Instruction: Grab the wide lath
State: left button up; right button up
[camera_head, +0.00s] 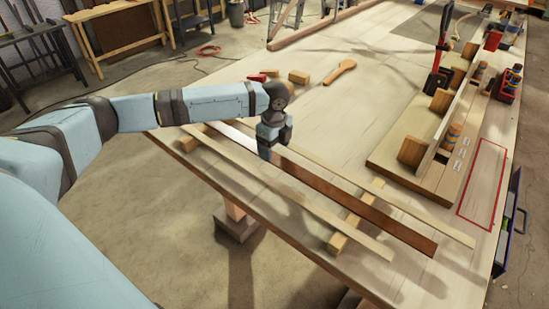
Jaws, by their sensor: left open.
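The wide lath (350,202) is the dark brown one, lying between two narrower pale laths. Its far end looks bright, as if in glare. One pale lath (320,212) lies to its left and another pale lath (400,196) to its right. The laths rest across two wooden blocks, the near block (341,242) and the far block (189,143). My left gripper (268,152) points down at the wide lath, towards its far half, and covers part of it. It is open; whether the fingers straddle the lath cannot be told. My right gripper is out of view.
The workbench (330,120) has free room beyond the laths. Small wood blocks (299,77) and a wooden tool (340,71) lie there. To the right stand a wooden fixture (420,150) with a red-and-black clamp (438,70), and an empty red outlined area (484,185).

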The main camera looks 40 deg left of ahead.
aim_at(275, 158)
pick_arm(q)
jog(key=shift+f, duration=1.45)
jog(key=shift+r, duration=0.1)
jog(key=c, duration=1.1)
